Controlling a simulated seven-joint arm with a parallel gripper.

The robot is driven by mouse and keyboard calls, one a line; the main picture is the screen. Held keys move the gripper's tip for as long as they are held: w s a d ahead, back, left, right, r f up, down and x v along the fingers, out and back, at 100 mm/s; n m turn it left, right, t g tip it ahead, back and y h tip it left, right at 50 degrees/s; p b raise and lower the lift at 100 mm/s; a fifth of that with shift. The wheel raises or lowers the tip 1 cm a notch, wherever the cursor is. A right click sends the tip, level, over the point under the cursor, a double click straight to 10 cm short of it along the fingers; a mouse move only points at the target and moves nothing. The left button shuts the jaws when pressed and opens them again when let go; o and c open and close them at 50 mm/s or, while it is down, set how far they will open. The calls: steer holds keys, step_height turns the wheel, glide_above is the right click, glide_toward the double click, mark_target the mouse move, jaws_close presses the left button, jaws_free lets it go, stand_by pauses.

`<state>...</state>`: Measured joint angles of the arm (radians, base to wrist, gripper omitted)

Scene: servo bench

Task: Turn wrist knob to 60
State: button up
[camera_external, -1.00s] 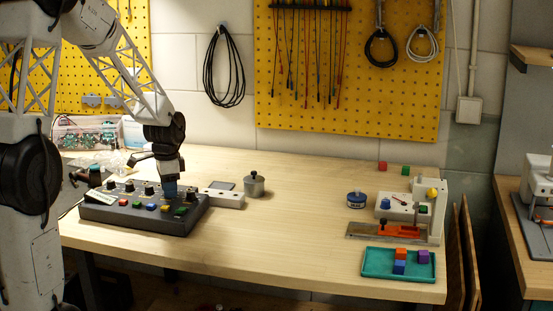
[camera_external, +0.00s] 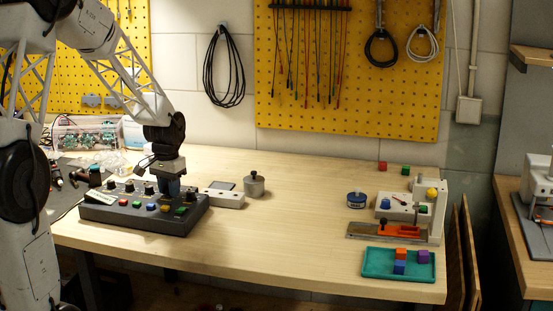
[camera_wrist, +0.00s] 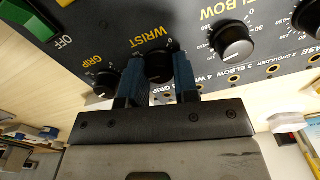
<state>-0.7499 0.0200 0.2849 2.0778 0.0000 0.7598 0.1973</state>
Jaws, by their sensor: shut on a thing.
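The dark control box (camera_external: 140,222) lies on the left part of the bench, with a row of knobs and several coloured buttons. In the wrist view the wrist knob (camera_wrist: 158,70) sits under the yellow WRIST label, between my two blue fingers. My gripper (camera_wrist: 158,72) is shut on it. In the external view my gripper (camera_external: 170,187) reaches down to the right end of the knob row and hides the knob. The fingers and the view angle hide the wrist knob's scale, so its setting cannot be read.
The elbow knob (camera_wrist: 232,42) and the grip knob (camera_wrist: 105,84) stand on either side. A green OFF switch (camera_wrist: 28,18) is near the picture's corner. A metal pot (camera_external: 254,187) stands right of the box. The middle of the bench is clear.

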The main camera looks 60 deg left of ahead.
steer(key=n, duration=1)
steer(key=shift+r, duration=0.1)
steer(key=n, duration=0.3)
steer(key=shift+a+n, duration=0.1)
steer(key=shift+n, duration=0.3)
steer(key=n, duration=1.3)
steer(key=shift+n, duration=0.3)
steer(key=o, duration=0.9)
